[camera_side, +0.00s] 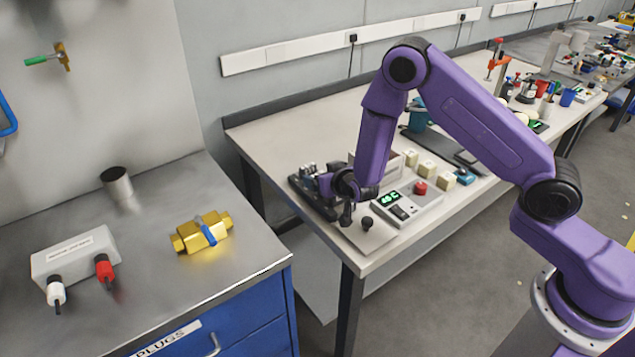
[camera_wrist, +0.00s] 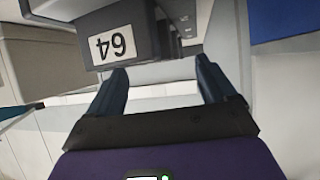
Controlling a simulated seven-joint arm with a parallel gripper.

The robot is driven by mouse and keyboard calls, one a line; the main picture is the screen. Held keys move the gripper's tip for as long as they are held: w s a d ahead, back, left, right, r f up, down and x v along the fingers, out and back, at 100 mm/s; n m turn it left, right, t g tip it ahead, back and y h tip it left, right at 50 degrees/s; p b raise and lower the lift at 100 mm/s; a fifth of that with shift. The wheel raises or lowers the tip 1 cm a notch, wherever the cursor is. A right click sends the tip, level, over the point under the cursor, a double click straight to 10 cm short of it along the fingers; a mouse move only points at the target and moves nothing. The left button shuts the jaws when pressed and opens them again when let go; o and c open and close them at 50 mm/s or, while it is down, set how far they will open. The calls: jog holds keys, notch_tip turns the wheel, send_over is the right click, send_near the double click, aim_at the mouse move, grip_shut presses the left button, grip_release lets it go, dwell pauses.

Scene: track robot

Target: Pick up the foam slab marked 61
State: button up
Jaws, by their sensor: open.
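In the wrist view my gripper (camera_wrist: 161,70) is open, with its two dark fingers apart and nothing between them. A dark grey block (camera_wrist: 118,35) with a white label lies just past the fingertips, up and to the left. The label looks like 64, with its digits tilted or upside down, so I cannot read it surely. I cannot make out a slab marked 61 in either view. In the side view my gripper (camera_side: 356,212) is low over the near left end of the bench, and its fingers are small and partly hidden by the arm.
A grey box with a green display (camera_side: 405,205) and red button stands close to the right of my gripper. Several cream cubes (camera_side: 427,167) stand behind it. A dark device (camera_side: 312,190) lies to the left. The separate metal counter (camera_side: 150,225) holds a brass fitting (camera_side: 202,233).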

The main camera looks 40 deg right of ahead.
jog(key=shift+x, duration=1.65)
jog(key=shift+a, duration=0.1)
jog(key=c, duration=1.1)
jog(key=shift+a, duration=0.15)
